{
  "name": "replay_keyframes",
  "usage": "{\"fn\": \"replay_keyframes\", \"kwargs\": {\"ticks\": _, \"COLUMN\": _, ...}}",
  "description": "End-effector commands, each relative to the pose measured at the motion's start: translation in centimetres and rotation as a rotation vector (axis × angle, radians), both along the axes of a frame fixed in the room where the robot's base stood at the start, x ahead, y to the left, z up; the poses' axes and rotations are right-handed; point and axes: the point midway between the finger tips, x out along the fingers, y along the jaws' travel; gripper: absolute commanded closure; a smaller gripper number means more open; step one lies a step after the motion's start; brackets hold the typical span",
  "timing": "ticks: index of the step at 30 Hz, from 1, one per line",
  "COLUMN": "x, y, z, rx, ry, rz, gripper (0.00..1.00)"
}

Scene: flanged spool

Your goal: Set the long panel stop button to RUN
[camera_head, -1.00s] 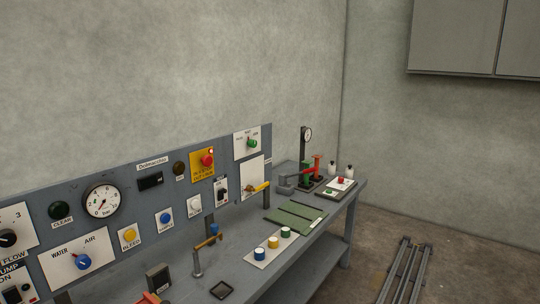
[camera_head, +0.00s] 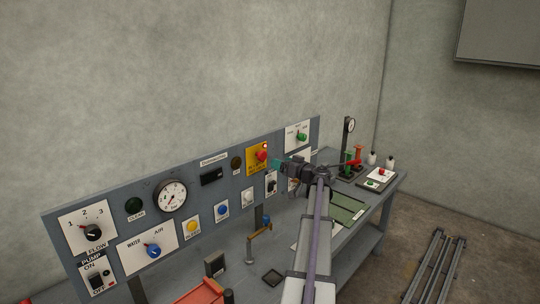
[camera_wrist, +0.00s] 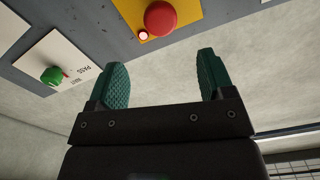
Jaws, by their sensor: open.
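The stop button (camera_head: 262,156) is a red mushroom head on a yellow plate (camera_head: 252,164), high on the long panel. A small lit red lamp (camera_head: 265,145) sits at the plate's corner. My gripper (camera_head: 277,163) is just right of the plate, close in front of the panel. In the wrist view the red button (camera_wrist: 160,18) is at the top, beyond the teal fingertips. These fingers (camera_wrist: 163,65) are apart with nothing between them, and the button is not touched. The plate's lettering is too small to read, and I cannot tell whether the button is pressed in.
A white plate with a green knob (camera_head: 301,137) is right of the stop button; the knob also shows in the wrist view (camera_wrist: 52,76). A dark display (camera_head: 211,177) and round gauge (camera_head: 170,197) are to the left. A bench with a press (camera_head: 347,140) stands below the panel.

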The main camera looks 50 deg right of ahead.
Motion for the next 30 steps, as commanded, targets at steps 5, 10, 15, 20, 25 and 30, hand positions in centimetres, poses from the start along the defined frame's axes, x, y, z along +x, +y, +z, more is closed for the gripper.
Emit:
{"fn": "replay_keyframes", "kwargs": {"ticks": 5, "x": 3.2, "y": -0.5, "z": 0.0, "rx": 0.001, "ry": 0.001, "rz": 0.003, "gripper": 0.25}}
{"fn": "replay_keyframes", "kwargs": {"ticks": 10, "x": 7.4, "y": -1.0, "z": 0.0, "rx": 0.001, "ry": 0.002, "rz": 0.004, "gripper": 0.25}}
{"fn": "replay_keyframes", "kwargs": {"ticks": 15, "x": 10.0, "y": -1.2, "z": -0.1, "rx": 0.001, "ry": 0.003, "rz": 0.003, "gripper": 0.25}}
{"fn": "replay_keyframes", "kwargs": {"ticks": 20, "x": 10.5, "y": -1.2, "z": -0.1, "rx": 0.002, "ry": 0.003, "rz": 0.003, "gripper": 0.25}}
{"fn": "replay_keyframes", "kwargs": {"ticks": 25, "x": 10.5, "y": -1.2, "z": -0.1, "rx": 0.002, "ry": 0.003, "rz": 0.003, "gripper": 0.27}}
{"fn": "replay_keyframes", "kwargs": {"ticks": 30, "x": 10.5, "y": -1.2, "z": -0.1, "rx": 0.002, "ry": 0.003, "rz": 0.003, "gripper": 0.43}}
